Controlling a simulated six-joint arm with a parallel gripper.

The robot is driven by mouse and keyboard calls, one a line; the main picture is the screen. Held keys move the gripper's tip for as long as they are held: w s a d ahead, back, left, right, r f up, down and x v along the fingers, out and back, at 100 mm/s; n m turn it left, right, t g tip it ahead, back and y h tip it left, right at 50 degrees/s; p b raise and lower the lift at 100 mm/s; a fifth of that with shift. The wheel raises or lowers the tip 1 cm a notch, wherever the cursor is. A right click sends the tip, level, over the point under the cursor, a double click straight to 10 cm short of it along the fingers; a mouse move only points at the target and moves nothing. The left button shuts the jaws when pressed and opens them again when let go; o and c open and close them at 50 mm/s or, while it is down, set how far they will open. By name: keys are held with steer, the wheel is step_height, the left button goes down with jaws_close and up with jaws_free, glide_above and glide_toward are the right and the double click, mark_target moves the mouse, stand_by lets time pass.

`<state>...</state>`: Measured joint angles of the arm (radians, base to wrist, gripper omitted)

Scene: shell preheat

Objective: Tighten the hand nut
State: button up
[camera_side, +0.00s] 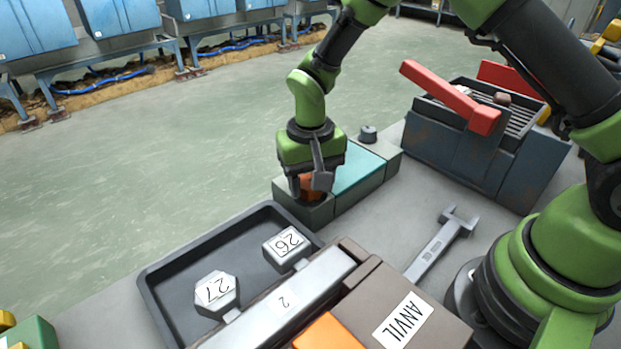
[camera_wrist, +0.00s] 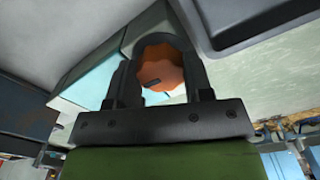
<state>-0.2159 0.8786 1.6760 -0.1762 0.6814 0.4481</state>
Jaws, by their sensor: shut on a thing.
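The hand nut (camera_side: 309,188) is orange and sits at the near end of a grey and teal fixture block (camera_side: 357,176). My gripper (camera_side: 308,186) points down over it, with its fingers shut on the nut's sides. In the wrist view the lobed orange nut (camera_wrist: 161,68), with a small dark mark on it, lies between the two dark fingers of my gripper (camera_wrist: 163,60). The fingers cover part of the nut in the side view. How far the nut is turned cannot be told.
A dark tray (camera_side: 165,291) with blocks marked 26 (camera_side: 287,244) and 27 (camera_side: 215,292) lies in front. The block marked ANVIL (camera_side: 400,310) stands beside it. A wrench (camera_side: 443,243) lies right. A dark box with a red handle (camera_side: 455,98) stands behind.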

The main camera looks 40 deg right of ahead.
steer(key=o, duration=0.9)
step_height(320, 180, up, 9)
steer(key=shift+r, duration=0.5)
steer(key=s+d+r+t+y, duration=0.1)
steer(key=s+d+r+t, duration=0.2)
steer(key=s+r, duration=0.65)
steer(key=s+r+t, duration=0.1)
steer(key=s, duration=0.2)
steer(key=s+d+r+t, duration=0.1)
steer(key=s, duration=0.2)
steer(key=s+r+t+y, duration=0.1)
steer(key=s+r+t, duration=0.1)
steer(key=s, duration=0.2)
steer(key=shift+d+n, duration=0.3)
steer(key=shift+d, duration=0.05)
